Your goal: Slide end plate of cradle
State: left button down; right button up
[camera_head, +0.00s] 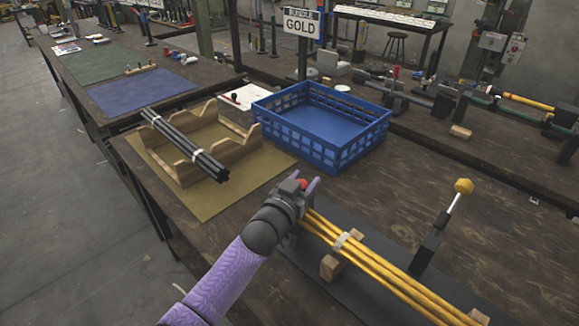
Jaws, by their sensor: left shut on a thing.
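A bundle of long yellow rods (383,272) lies on a cradle with wooden supports (333,265) on a dark mat (375,235) at the lower right. A pale band (341,241) wraps the rods. My left gripper (307,185) is at the far left end of the rods, shut on a small part with a red top. This part sits where the cradle's end plate would be; the gripper hides most of it, so its full shape and its contact with the rod ends cannot be told. My right gripper is not in view.
A black lever with a yellow knob (464,186) stands right of the rods. A blue crate (322,122) sits behind, by a GOLD sign (301,23). Black rods (185,146) lie on a wooden cradle (245,137) on an olive mat (205,205). Bare bench lies right of the crate.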

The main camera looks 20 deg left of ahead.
pick_arm(q)
jog(key=shift+s+d, duration=0.3)
jog(key=shift+d, duration=0.6)
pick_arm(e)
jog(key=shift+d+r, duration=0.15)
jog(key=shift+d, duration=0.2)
pick_arm(q)
jog(key=shift+c, duration=1)
grip_release()
jog(key=shift+a, duration=0.1)
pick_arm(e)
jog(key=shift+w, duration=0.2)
pick_arm(q)
jog(key=shift+s, duration=0.1)
jog(key=s+p, duration=0.3)
jog(key=s, duration=0.6)
jog(key=shift+s+a, duration=0.35)
jog(key=shift+a, duration=0.05)
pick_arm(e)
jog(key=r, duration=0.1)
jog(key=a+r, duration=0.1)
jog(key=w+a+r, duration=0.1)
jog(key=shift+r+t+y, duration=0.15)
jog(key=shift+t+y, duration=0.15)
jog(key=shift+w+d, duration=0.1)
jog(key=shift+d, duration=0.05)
